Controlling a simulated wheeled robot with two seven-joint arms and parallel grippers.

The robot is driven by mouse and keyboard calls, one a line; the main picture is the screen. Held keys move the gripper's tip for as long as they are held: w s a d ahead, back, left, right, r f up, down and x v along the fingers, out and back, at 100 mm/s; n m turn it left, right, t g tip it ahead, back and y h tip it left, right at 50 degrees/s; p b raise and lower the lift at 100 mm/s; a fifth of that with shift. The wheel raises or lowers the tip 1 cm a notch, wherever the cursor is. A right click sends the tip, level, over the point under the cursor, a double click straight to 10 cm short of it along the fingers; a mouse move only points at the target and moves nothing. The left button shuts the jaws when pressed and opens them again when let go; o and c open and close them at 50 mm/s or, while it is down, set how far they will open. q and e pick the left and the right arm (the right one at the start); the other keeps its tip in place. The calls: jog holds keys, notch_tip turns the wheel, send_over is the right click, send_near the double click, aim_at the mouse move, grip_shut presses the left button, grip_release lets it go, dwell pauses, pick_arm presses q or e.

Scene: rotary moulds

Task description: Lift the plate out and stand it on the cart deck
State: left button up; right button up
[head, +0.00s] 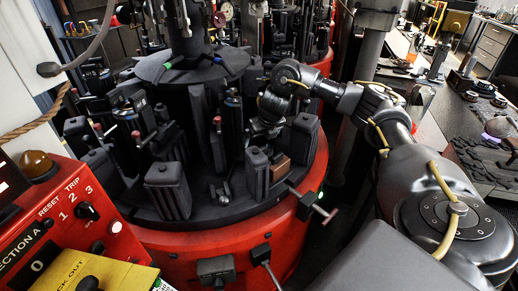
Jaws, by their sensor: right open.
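My right arm reaches in from the right to the rotary mould machine, and my right gripper (266,127) is down among the dark blocks at the right side of its round table (245,208). The gripper is open, but its fingertips are small and dark against the blocks. I cannot pick out the plate with certainty among the dark upright pieces, or tell whether the gripper touches one. A brown block (280,168) sits just below the gripper. I cannot identify the cart deck for sure. My left gripper is not in view.
Dark upright blocks, such as one at the front (168,190), crowd the round table. A red control box (75,210) and a yellow lockout box (105,274) stand at the lower left. A bench with dark parts (470,160) is at the right.

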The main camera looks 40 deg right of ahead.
aim_at(259, 142)
jog(key=x, duration=0.2)
jog(key=shift+w+d+f, duration=0.1)
jog(key=shift+f, duration=0.3)
jog(key=shift+w+f, duration=0.15)
jog(key=shift+f, duration=0.15)
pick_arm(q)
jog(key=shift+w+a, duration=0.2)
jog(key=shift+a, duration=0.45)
pick_arm(e)
jog(key=c, duration=0.5)
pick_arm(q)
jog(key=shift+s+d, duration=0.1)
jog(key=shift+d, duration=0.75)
pick_arm(e)
jog(key=c, duration=0.7)
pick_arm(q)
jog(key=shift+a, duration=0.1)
pick_arm(e)
jog(key=shift+w+r, duration=0.1)
jog(key=shift+c, duration=0.2)
